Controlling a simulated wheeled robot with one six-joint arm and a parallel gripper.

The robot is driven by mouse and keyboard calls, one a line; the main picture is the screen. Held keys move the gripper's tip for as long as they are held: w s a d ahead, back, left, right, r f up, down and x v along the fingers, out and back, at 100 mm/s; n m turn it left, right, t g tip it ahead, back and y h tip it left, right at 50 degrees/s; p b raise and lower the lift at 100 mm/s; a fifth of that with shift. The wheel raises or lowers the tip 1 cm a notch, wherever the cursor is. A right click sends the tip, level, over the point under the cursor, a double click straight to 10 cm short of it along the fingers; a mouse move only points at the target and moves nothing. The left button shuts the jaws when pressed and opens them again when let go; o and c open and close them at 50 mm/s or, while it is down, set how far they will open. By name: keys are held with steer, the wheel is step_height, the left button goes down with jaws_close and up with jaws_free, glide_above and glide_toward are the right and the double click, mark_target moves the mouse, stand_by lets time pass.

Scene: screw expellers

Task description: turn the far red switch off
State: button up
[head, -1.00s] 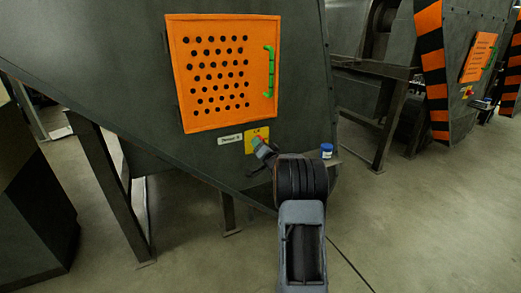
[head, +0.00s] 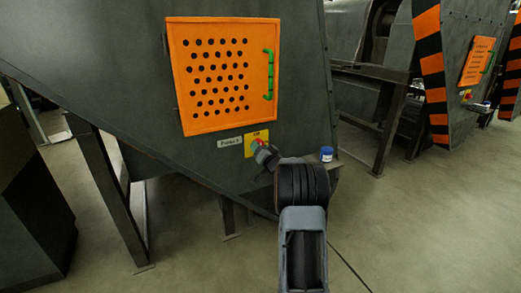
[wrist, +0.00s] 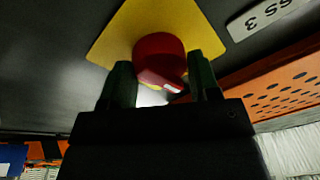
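A red rotary switch (wrist: 158,58) on a yellow plate (wrist: 112,38) fills the middle of the wrist view, with a white mark on its lower edge. In the head view this yellow plate (head: 250,150) is on the near machine, below the orange panel; its red switch (head: 259,142) is partly hidden by my gripper (head: 264,150). In the wrist view my gripper (wrist: 163,88) is open, with one finger on each side of the switch's lower part. Contact cannot be told. Another small red switch (head: 467,95) shows on the farther machine at right.
An orange perforated panel (head: 222,80) with a green handle (head: 268,75) is above the switch. A label (head: 230,141) is beside the yellow plate. A blue jar (head: 326,154) stands on a ledge to the right. Dark support legs (head: 110,190) stand at left; floor at right is clear.

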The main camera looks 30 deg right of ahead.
steer(key=o, duration=0.4)
steer(key=shift+s, duration=0.1)
steer(key=s+a+f+p, duration=0.1)
steer(key=s+f+p, duration=0.1)
steer(key=s, duration=1.1)
steer(key=shift+s+a+p, duration=0.2)
steer(key=shift+a+p, duration=0.15)
steer(key=shift+a, duration=0.05)
steer(key=a+r+n+g+h+p, duration=0.1)
steer(key=a+r+g+p, duration=0.2)
steer(key=a+r+p, duration=0.45)
steer(key=a+r+n+g+p, duration=0.1)
steer(key=a+r+g+p, duration=0.3)
steer(key=r+p, duration=0.55)
steer(key=s+a+r+n+g+y+p, duration=0.2)
steer(key=s+a+r+p, duration=0.4)
steer(key=s+a, duration=0.3)
steer(key=s+a+r+n+g+y+p, duration=0.2)
steer(key=s+a+r+n+g+p, duration=0.2)
steer(key=s+a, duration=0.5)
step_height(320, 180, up, 4)
steer(key=s+g+p, duration=0.2)
steer(key=p, duration=0.1)
steer(key=shift+s+a+g+p, duration=0.2)
steer(key=shift+g+p, duration=0.1)
steer(key=shift+g, duration=0.1)
